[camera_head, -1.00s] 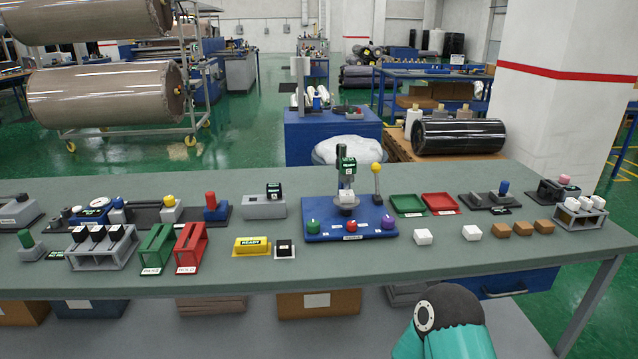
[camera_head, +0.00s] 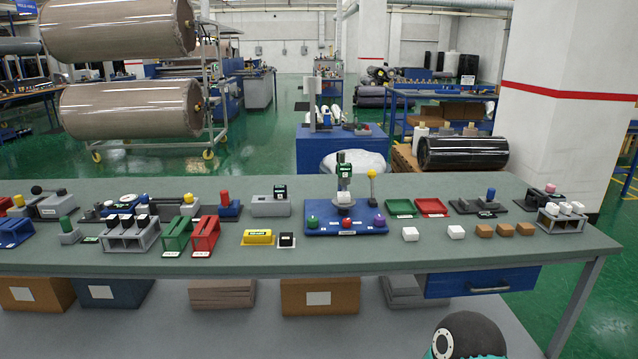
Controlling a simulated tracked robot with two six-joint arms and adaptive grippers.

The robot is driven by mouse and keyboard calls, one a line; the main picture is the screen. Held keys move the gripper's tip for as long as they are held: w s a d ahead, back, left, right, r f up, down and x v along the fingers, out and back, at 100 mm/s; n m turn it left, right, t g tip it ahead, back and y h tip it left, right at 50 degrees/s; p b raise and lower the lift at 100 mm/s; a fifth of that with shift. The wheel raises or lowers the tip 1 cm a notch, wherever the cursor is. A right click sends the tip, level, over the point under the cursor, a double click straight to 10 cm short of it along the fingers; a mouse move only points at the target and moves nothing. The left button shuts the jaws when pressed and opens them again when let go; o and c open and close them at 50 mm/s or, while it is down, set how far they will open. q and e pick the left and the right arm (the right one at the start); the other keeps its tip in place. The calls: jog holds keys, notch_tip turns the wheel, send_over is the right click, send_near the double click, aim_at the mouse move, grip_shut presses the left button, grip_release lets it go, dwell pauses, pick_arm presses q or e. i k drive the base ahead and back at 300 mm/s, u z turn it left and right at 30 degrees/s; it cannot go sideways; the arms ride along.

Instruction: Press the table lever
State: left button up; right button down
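A lever with a yellow ball on a grey stem (camera_head: 372,187) stands upright at the right rear of a blue base (camera_head: 323,228) on the table (camera_head: 345,258). The same base carries a green-and-grey press-like device (camera_head: 344,180) with a white block under it. Green (camera_head: 312,221), red (camera_head: 347,223) and purple (camera_head: 379,221) buttons line its front. A black and teal part of my arm shows at the bottom right edge, well in front of the table. Neither gripper shows.
A green tray (camera_head: 400,207) and a red tray (camera_head: 432,207) lie right of the base, with white and brown blocks nearer the front. A yellow block (camera_head: 257,237) and green and red racks stand to the left. The tabletop's front strip is clear.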

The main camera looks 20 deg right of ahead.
aim_at(372, 173)
jog(key=z, duration=0.15)
jog(key=i, duration=0.9)
jog(key=u, duration=0.05)
